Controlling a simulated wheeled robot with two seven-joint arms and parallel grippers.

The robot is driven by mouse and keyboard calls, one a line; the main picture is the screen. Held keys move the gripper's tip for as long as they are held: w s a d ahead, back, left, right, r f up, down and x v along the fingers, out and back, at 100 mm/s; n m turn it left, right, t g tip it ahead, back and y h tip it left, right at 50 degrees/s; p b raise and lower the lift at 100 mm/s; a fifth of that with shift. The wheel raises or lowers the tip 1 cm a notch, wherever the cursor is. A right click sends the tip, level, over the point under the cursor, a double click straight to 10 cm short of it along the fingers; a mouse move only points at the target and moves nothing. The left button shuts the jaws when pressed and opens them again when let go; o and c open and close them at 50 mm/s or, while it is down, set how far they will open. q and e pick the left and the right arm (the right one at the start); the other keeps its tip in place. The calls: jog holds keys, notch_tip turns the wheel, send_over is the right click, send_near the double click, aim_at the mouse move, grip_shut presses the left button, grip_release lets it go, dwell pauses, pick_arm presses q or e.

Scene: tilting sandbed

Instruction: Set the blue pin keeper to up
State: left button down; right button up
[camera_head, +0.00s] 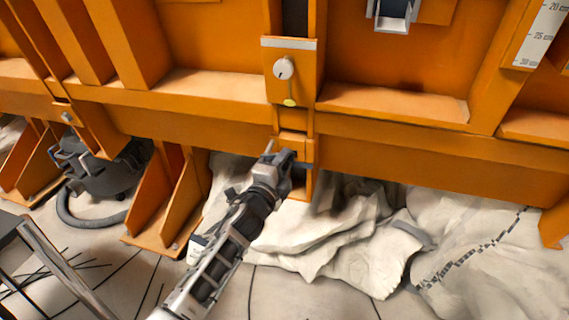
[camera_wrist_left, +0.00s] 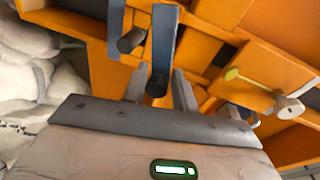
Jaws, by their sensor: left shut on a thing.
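The blue pin keeper (camera_wrist_left: 165,45) shows in the left wrist view as a blue-grey bar. Its near end lies between the two fingers of my left gripper (camera_wrist_left: 160,84), which is shut on it. A dark round pin end (camera_wrist_left: 130,40) sticks out beside the bar. My right gripper is not in view.
A white round knob (camera_head: 283,68) with a yellow tag (camera_head: 290,102) sits on an orange plate above the gripper. Orange ribs and the beam (camera_head: 400,148) wall off the back. Crumpled pale cloth (camera_head: 340,235) lies below, and a dark vacuum (camera_head: 100,165) stands at left.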

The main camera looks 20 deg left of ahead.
pick_arm(q)
jog(key=shift+s+a+r+n+h+p, duration=0.15)
jog(key=shift+r+n+p, duration=0.1)
jog(key=shift+r+n, duration=0.15)
jog(key=shift+a+r+n+h+p, duration=0.1)
jog(key=shift+r+n+h+p, duration=0.1)
jog(key=shift+r+n, duration=0.15)
jog(key=s+a+r+n+t+p, duration=0.1)
jog(key=a+n, duration=0.4)
jog(key=n, duration=0.7)
jog(key=shift+a+r+t+p, duration=0.15)
jog(key=shift+r+t+p, duration=0.55)
jog(key=shift+r+p, duration=0.2)
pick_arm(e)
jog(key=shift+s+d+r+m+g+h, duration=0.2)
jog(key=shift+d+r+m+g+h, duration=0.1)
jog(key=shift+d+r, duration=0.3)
pick_arm(q)
jog(key=shift+a+n, duration=0.2)
jog(key=shift+n, duration=0.05)
jog(key=c, duration=1.3)
grip_release()
jog(key=shift+f, duration=0.1)
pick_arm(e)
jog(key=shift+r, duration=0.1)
pick_arm(q)
jog(key=shift+d, duration=0.1)
